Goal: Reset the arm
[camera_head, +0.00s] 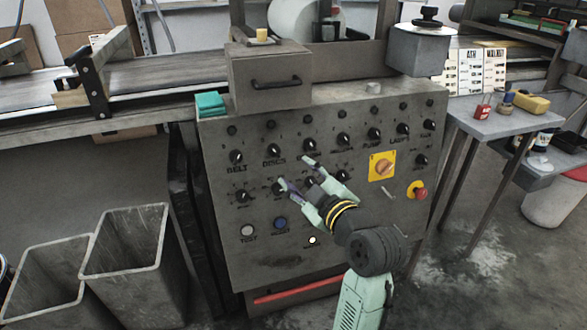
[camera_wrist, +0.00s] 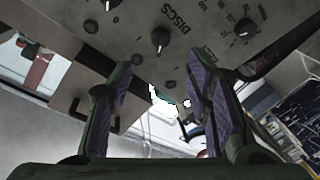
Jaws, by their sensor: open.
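My gripper (camera_head: 297,173) is in front of the control panel (camera_head: 225,215) in the head view. Its two fingers are spread apart with nothing between them. In the wrist view the open fingers of my gripper (camera_wrist: 165,95) have purple pads and point toward the panel face. The DISCS knob (camera_wrist: 160,38) shows beyond the fingers in the wrist view, and it also shows in the head view (camera_head: 274,151). I cannot tell whether a fingertip touches the panel. My gripper and arm hide part of the panel's lower middle.
A yellow plate with a rotary switch (camera_head: 382,166) and a red stop button (camera_head: 417,192) are right of my gripper. A metal box with a handle (camera_head: 270,80) stands on the panel. A side table (camera_head: 490,122) is right. Two grey bins (camera_head: 135,265) stand lower left.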

